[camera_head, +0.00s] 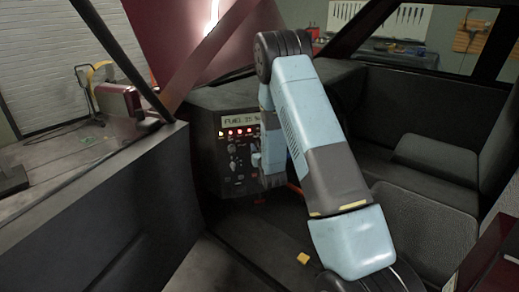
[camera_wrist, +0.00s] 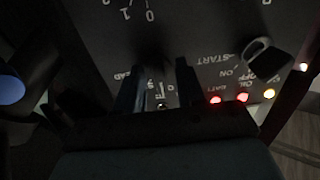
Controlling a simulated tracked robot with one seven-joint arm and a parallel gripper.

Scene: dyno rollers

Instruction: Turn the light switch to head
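The control panel (camera_head: 228,165) stands at the front of the cab, with a lit display, a row of lamps and several small knobs. My gripper (camera_wrist: 161,62) is at the panel, its two fingers apart and pointing at the panel face. In the wrist view, lettering that ends in "EAD" (camera_wrist: 123,76) shows upside down beside the left finger. A dark shape lies between the fingertips; I cannot tell if it is the light switch knob or shadow, nor if the fingers touch it. In the head view my arm hides the fingers and part of the panel.
A dark ignition-type knob (camera_wrist: 266,60) by the "START" label sits right of the fingers in the wrist view, near red and yellow lamps (camera_wrist: 243,97). Grey seats (camera_head: 425,215) are at the right. A small yellow piece (camera_head: 303,258) lies on the floor.

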